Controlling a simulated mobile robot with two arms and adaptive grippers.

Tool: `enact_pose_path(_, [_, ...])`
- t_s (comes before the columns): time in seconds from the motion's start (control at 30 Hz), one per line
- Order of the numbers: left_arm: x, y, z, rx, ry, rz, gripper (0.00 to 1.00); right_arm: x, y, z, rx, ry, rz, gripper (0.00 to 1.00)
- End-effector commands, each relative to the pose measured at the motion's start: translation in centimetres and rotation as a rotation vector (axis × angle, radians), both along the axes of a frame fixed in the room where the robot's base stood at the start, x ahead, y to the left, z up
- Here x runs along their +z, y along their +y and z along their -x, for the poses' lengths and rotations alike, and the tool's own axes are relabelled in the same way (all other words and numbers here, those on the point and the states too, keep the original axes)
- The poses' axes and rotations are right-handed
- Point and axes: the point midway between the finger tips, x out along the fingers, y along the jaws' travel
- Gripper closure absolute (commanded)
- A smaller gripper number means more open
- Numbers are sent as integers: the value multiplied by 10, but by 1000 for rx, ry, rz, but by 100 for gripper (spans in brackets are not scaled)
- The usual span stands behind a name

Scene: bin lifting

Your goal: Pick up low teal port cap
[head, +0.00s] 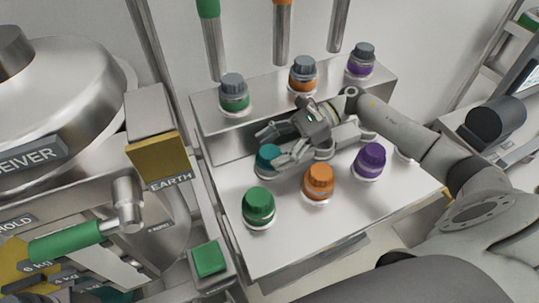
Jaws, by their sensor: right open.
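The low teal port cap (267,154) sits on the metal bench at the left end of the middle row, below the raised back ledge. Part of it is hidden by my right gripper. My right gripper (268,147) reaches in from the right with its fingers spread, one on the far side of the teal cap and one at its near right side. I cannot tell whether the fingers touch it. My left gripper is not in view.
Green (258,204), orange (319,180) and purple (371,158) caps stand along the front. Grey-topped jars, green (234,96), orange (302,75) and purple (361,61), stand on the back ledge (270,90). A post marked EARTH (157,150) rises at the left.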

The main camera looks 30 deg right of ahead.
Motion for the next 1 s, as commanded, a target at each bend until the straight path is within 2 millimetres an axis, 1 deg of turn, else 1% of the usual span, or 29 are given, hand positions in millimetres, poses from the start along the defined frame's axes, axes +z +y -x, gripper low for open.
enact_pose_path(0.07, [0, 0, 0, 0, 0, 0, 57, 0, 0, 0, 0, 0, 0, 31])
enact_pose_path(0.1, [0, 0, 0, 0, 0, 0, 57, 0, 0, 0, 0, 0, 0, 33])
enact_pose_path(0.3, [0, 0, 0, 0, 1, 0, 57, 0, 0, 0, 0, 0, 0, 59])
enact_pose_path(0.4, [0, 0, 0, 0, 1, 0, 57, 0, 0, 0, 0, 0, 0, 69])
enact_pose_path(0.63, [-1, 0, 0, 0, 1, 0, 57, 1, -1, 0, 0, -1, 0, 69])
enact_pose_path(0.77, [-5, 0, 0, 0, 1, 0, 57, 6, -1, 0, 1, -2, 0, 69])
enact_pose_path(0.87, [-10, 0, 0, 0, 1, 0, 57, 14, -1, 0, 2, -5, 1, 69])
enact_pose_path(0.97, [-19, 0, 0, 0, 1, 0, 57, 29, -1, 0, 2, -5, 1, 69])
enact_pose_path(1.0, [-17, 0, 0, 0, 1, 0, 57, 35, 3, 2, 4, -4, 0, 69])
